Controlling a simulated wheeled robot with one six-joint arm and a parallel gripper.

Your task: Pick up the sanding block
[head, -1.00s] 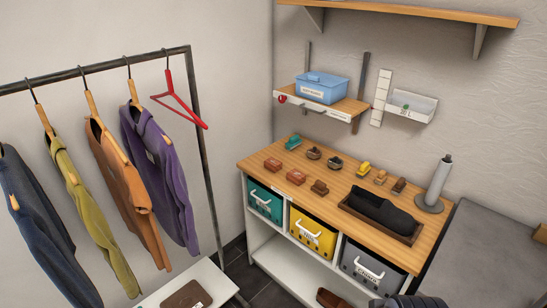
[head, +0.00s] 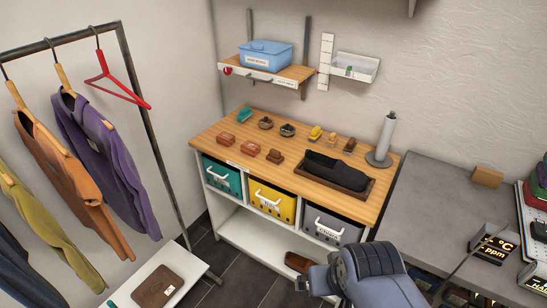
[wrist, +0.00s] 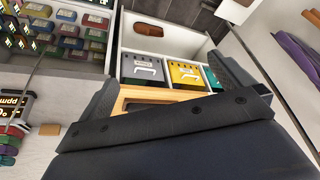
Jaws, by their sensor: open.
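A plain tan block (head: 487,176) lies on the grey counter (head: 430,195), against the back wall; it looks most like a sanding block, though I cannot read any label on it. It also shows at the lower left of the wrist view (wrist: 49,129). My gripper (wrist: 165,78) is open and empty in the wrist view, its two dark fingers spread wide, apart from the block. In the head view my arm is at the lower middle, in front of the counter, and the fingers cannot be made out.
The wooden bench (head: 225,130) holds several small brushes and blocks, a dark tray (head: 365,189) and a grey roll stand (head: 385,140). Teal, yellow and grey bins sit below. Coloured items on a rack (head: 530,215) and dark displays (head: 492,243) stand at right. The counter's middle is bare.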

